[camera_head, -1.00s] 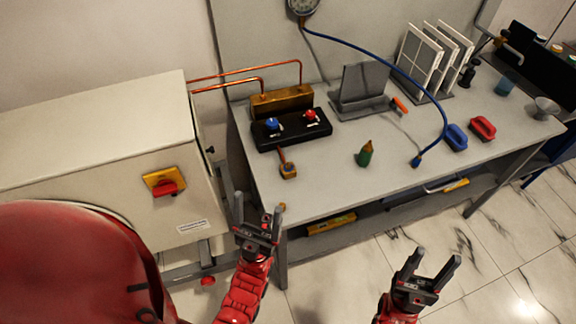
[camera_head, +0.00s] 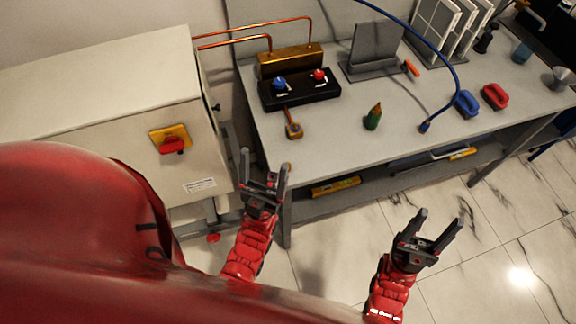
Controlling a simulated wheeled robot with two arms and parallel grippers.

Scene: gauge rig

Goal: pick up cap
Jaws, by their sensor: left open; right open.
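I cannot tell for certain which thing is the cap. A small orange-brown piece (camera_head: 288,166) shows at the bench's front left edge, partly hidden by my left gripper. A small red piece (camera_head: 213,238) shows low by the cabinet's foot. A brass fitting (camera_head: 294,131) sits at the end of the short copper pipe in front of the black valve block (camera_head: 299,89). My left gripper (camera_head: 264,168) is open and empty, in front of the bench's left corner. My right gripper (camera_head: 441,222) is open and empty, over the floor in front of the bench.
The grey bench (camera_head: 340,150) holds a green bottle-shaped item (camera_head: 373,117), a blue hose (camera_head: 457,75), a blue clamp-like piece (camera_head: 467,103), a red one (camera_head: 495,96) and a grey stand (camera_head: 375,55). A beige cabinet (camera_head: 100,80) stands left. The bench's front middle is clear.

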